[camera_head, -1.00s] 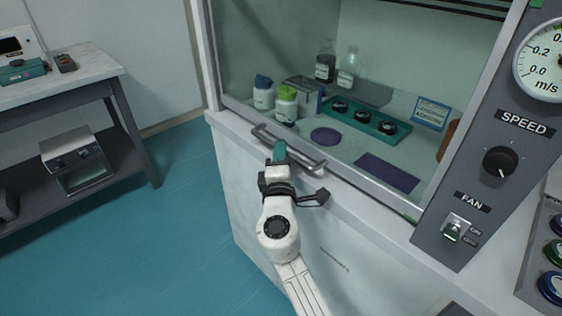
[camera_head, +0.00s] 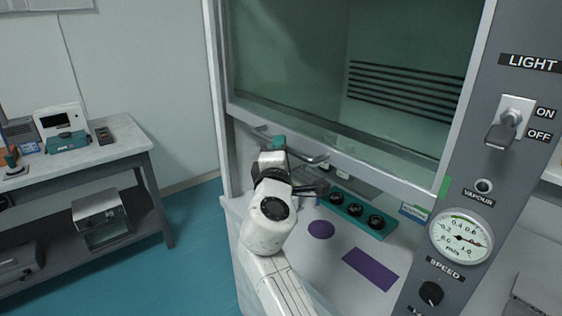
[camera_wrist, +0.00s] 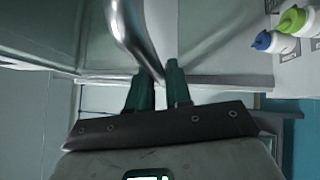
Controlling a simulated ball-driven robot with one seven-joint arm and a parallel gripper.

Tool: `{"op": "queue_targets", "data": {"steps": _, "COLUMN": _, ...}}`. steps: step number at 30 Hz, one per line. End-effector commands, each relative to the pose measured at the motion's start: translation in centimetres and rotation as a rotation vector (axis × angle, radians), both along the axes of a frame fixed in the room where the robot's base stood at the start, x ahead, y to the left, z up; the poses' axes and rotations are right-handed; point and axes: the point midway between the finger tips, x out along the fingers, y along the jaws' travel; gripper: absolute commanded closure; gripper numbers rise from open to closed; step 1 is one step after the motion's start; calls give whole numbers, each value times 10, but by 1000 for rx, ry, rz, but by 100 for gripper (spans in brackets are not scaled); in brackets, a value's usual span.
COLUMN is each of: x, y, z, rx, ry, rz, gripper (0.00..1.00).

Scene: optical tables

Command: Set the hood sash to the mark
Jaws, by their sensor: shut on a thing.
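The glass hood sash (camera_head: 300,70) is raised, with a gap below its pale bottom rail (camera_head: 385,172). The rail's right end lies close beside a green mark (camera_head: 445,187) on the right post; I cannot tell whether they line up exactly. My gripper (camera_head: 279,145) is shut on the metal sash handle (camera_head: 314,160) at the front of the rail. In the wrist view the handle (camera_wrist: 128,35) curves down between the green fingertips of my gripper (camera_wrist: 158,80), which hide part of it.
Under the sash, the hood floor holds a teal rack (camera_head: 360,212) with black round pieces, a purple disc (camera_head: 321,229) and a purple mat (camera_head: 370,269). The right panel carries a light switch (camera_head: 510,123), speed gauge (camera_head: 461,238) and knob (camera_head: 431,293). Bottles (camera_wrist: 276,42) show in the wrist view.

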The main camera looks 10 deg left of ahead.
Motion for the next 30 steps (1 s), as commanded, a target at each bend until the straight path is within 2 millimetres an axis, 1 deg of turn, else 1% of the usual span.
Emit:
{"op": "queue_targets", "data": {"steps": 1, "x": 0, "y": 1, "z": 23, "rx": 2, "ry": -4, "rz": 3, "gripper": 100}}
{"op": "queue_targets", "data": {"steps": 3, "x": 0, "y": 0, "z": 37, "rx": 1, "ry": -5, "rz": 2, "gripper": 100}}
{"op": "queue_targets", "data": {"steps": 6, "x": 0, "y": 0, "z": 52, "rx": 2, "ry": -4, "rz": 2, "gripper": 100}}
{"op": "queue_targets", "data": {"steps": 9, "x": 0, "y": 1, "z": 62, "rx": 0, "ry": -4, "rz": 2, "gripper": 100}}
{"op": "queue_targets", "data": {"steps": 15, "x": 0, "y": 1, "z": 71, "rx": 1, "ry": -3, "rz": 2, "gripper": 100}}
{"op": "queue_targets", "data": {"steps": 26, "x": 0, "y": 0, "z": 71, "rx": 0, "ry": -3, "rz": 1, "gripper": 100}}
{"op": "queue_targets", "data": {"steps": 27, "x": 0, "y": 0, "z": 71, "rx": 0, "ry": -3, "rz": 1, "gripper": 80}}
{"op": "queue_targets", "data": {"steps": 29, "x": 0, "y": 0, "z": 71, "rx": 0, "ry": -2, "rz": 1, "gripper": 75}}
{"op": "queue_targets", "data": {"steps": 30, "x": 0, "y": 0, "z": 71, "rx": 0, "ry": -2, "rz": 1, "gripper": 75}}
